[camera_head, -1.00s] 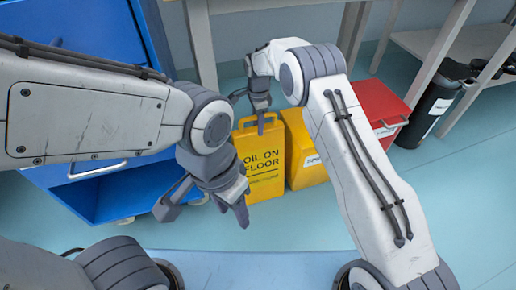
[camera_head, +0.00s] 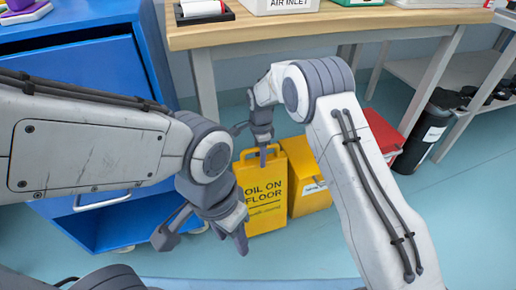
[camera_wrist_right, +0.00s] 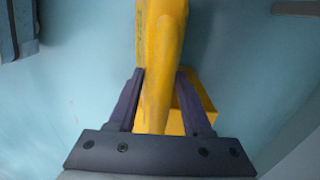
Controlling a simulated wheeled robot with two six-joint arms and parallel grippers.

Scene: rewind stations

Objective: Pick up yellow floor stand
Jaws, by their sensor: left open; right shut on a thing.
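The yellow floor stand (camera_head: 262,205) reads "OIL ON FLOOR" and stands upright on the floor in the head view, with a handle cutout at its top. My right gripper (camera_head: 262,160) is at its top edge. In the right wrist view the stand (camera_wrist_right: 160,50) runs between the two fingers of the right gripper (camera_wrist_right: 158,85), which is shut on it. My left gripper (camera_head: 202,235) is open and empty, in front and to the left of the stand in the picture.
A yellow bin (camera_head: 308,185) stands right beside the stand, with a red box (camera_head: 383,130) behind it. A blue cabinet (camera_head: 75,75) is at the left. A wooden workbench (camera_head: 300,28) is behind. A black cylinder (camera_head: 425,130) stands at the right. The floor in front is clear.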

